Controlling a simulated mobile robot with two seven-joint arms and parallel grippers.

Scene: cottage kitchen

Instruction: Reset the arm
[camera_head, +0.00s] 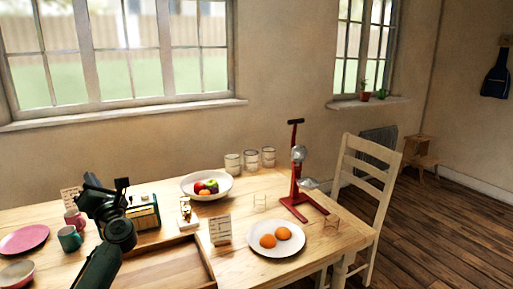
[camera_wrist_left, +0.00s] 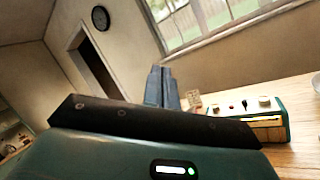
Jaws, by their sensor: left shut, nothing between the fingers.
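My left arm reaches in from the bottom left of the head view, and my left gripper (camera_head: 92,180) is raised over the left part of the wooden table (camera_head: 240,262). In the left wrist view the fingers of the left gripper (camera_wrist_left: 161,85) are together with nothing between them, pointing up and away toward the back wall. My right gripper is not in view.
Near the arm are a teal mug (camera_head: 69,239), a pink mug (camera_head: 74,219) and a pink plate (camera_head: 23,239). An open drawer or tray (camera_head: 205,262) lies right of it. Farther right are a fruit bowl (camera_head: 207,194), a red stand (camera_head: 296,196) and a white plate (camera_head: 276,252) with two orange-brown items.

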